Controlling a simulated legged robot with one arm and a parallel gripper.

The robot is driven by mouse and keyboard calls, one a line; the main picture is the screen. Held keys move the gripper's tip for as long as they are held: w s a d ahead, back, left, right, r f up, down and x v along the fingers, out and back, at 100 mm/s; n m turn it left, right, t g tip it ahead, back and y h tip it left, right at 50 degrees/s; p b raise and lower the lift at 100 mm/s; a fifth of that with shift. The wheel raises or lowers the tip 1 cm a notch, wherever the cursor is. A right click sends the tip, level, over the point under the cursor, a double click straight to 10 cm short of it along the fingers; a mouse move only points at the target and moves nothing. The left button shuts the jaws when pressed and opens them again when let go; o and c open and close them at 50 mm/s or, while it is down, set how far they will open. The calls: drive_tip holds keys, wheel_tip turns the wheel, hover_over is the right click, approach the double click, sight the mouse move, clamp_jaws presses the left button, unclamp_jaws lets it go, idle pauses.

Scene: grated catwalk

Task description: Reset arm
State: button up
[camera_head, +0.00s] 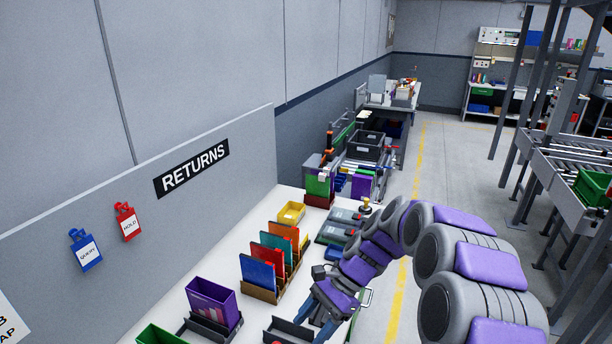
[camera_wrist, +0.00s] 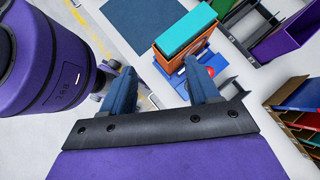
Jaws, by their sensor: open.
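My gripper (camera_head: 326,318) is at the end of my purple and grey arm, low over the near right part of the white returns table (camera_head: 172,276). In the wrist view its two blue-grey fingers (camera_wrist: 160,76) are spread apart, with nothing held between them. Ahead of the fingers in the wrist view is an orange box with a teal top (camera_wrist: 186,36). A blue item with a red spot (camera_wrist: 209,71) lies just beside the right finger. Contact with the table cannot be told.
A purple bin (camera_head: 210,304), a rack of coloured folders (camera_head: 258,273) and a yellow bin (camera_head: 291,212) stand on the table. Grey devices (camera_head: 340,228) lie at its far right. Open floor with a yellow line (camera_head: 413,190) runs alongside. A roller conveyor (camera_head: 570,165) stands at right.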

drive_tip(key=s+d+n+t+h+b, duration=0.1)
drive_tip(key=s+d+n+h+b, duration=0.2)
drive_tip(key=s, duration=1.1)
drive_tip(key=s+d+n+t+h+b, duration=0.2)
drive_tip(key=s+d+n, duration=0.5)
drive_tip(key=s, duration=0.8)
drive_tip(key=d+h+b, duration=0.1)
drive_tip(key=d+h, duration=0.1)
drive_tip(key=shift+d+f+n, duration=0.3)
drive_tip(key=shift+f+n, duration=0.05)
drive_tip(key=shift+n, duration=0.05)
